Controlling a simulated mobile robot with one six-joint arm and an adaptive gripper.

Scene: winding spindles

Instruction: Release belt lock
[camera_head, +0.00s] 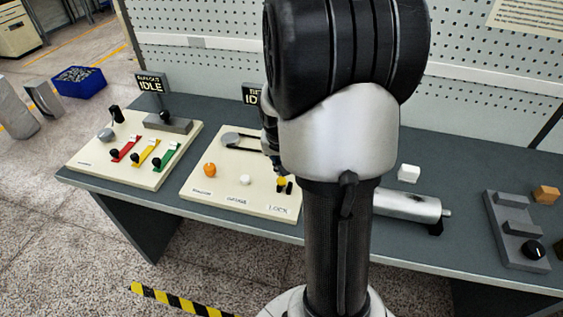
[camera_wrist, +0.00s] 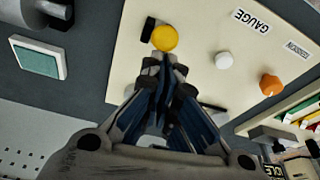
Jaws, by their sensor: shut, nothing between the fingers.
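The cream belt panel (camera_head: 226,190) lies on the bench, with a LOCK label (camera_head: 279,210) at its front right corner. Just behind that label is a yellow knob (camera_head: 281,182) with black parts beside it. In the wrist view the yellow knob (camera_wrist: 164,38) sits just beyond my fingertips, with a black block (camera_wrist: 147,29) to its left. My gripper (camera_wrist: 164,66) is shut and empty, its tips close to the knob; I cannot tell whether they touch. In the head view my arm hides most of the gripper and the panel's right side.
A lever panel (camera_head: 120,165) stands to the left. A metal cylinder (camera_head: 408,206), a white block (camera_head: 409,173) and a grey fixture (camera_head: 515,230) lie to the right.

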